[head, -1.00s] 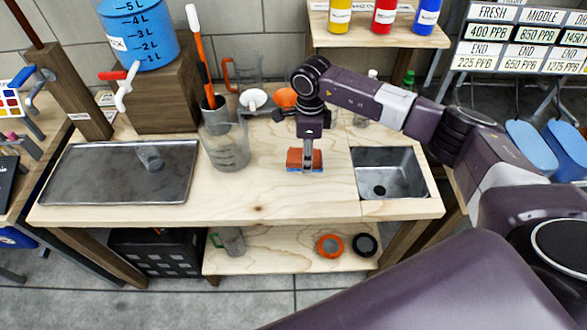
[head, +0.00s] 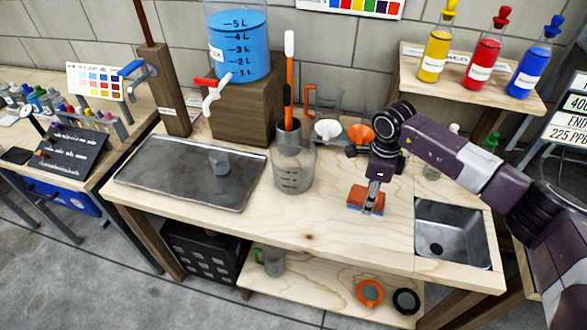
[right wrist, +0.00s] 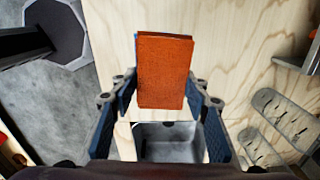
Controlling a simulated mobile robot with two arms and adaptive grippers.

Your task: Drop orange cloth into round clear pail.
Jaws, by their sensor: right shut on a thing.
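The orange cloth (head: 357,201) is a flat rectangular piece, with blue showing at its lower edge in the head view. It fills the space between the fingers in the right wrist view (right wrist: 165,72). My right gripper (head: 371,199) points down and is shut on the cloth. I cannot tell if the cloth touches the wooden worktop or hangs just above it. The round clear pail (head: 294,172) stands upright on the worktop, left of the gripper and slightly farther back, with marks on its side. My left gripper is not in view.
A metal tray (head: 190,172) lies left of the pail. A sink (head: 452,236) is at the right. The worktop front is clear.

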